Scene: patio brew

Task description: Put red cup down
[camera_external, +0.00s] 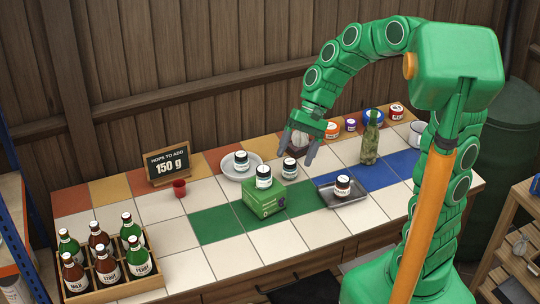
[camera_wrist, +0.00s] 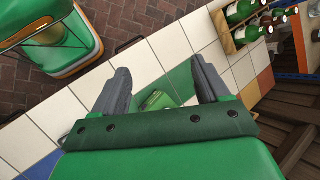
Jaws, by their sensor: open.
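The small red cup (camera_external: 180,188) stands upright on a white tile of the counter, just in front of the chalkboard sign, in the external view. My gripper (camera_external: 298,152) is open above the counter, well to the right of the cup and apart from it. In the wrist view my gripper (camera_wrist: 162,78) shows two spread grey fingers with nothing held between them. I cannot make out the red cup in the wrist view.
A green box (camera_external: 266,198) with a jar on top stands mid-counter, near a round plate (camera_external: 228,172) and a grey tray (camera_external: 325,194), each bearing a jar. A bottle crate (camera_external: 110,291) is at front left, a tall green bottle (camera_external: 370,140) at right. White tiles around the cup are clear.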

